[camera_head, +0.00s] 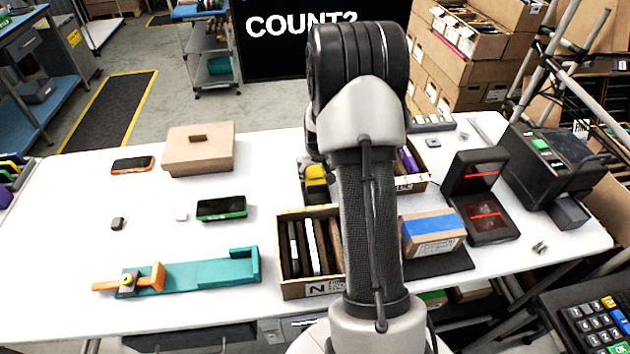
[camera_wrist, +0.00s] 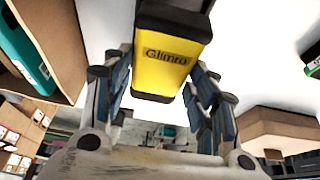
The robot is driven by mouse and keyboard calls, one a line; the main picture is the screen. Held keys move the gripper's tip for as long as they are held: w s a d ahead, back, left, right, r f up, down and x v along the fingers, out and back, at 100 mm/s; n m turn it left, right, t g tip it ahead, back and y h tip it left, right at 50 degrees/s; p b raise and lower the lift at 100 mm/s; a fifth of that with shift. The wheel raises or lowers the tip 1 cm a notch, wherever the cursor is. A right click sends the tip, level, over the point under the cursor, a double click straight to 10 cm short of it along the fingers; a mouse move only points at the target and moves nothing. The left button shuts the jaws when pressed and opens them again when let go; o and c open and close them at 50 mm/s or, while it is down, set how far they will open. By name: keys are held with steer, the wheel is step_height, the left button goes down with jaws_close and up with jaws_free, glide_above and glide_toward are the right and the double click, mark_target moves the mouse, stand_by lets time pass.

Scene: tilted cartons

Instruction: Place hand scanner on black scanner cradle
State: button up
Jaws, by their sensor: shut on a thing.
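The hand scanner is a yellow and black piece marked "Glimro" in the wrist view (camera_wrist: 166,58). My gripper (camera_wrist: 160,72) is shut on it, with a finger on each side. In the head view the yellow of the scanner (camera_head: 316,182) shows just left of my arm, above the white table; most of my gripper is hidden there. I cannot surely pick out the black scanner cradle; my arm covers the middle of the table. A black L-shaped unit with red-lit windows (camera_head: 487,236) stands on the right of the table.
A wooden box of upright items (camera_head: 306,291) and a carton with blue tape (camera_head: 432,234) flank my arm. A tan lidded box (camera_head: 198,160), a green-edged handheld (camera_head: 221,208) and a teal fixture (camera_head: 208,273) lie left. A black printer (camera_head: 547,165) stands right. The table's left-middle has bare room.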

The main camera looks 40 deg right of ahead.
mark_target(316, 176)
steer(key=shift+f+b, duration=0.45)
steer(key=shift+f, duration=1.45)
steer(key=shift+f, duration=0.1)
steer(key=o, duration=0.5)
steer(key=shift+f, duration=0.15)
steer(key=o, duration=0.4)
steer(key=shift+o, duration=0.2)
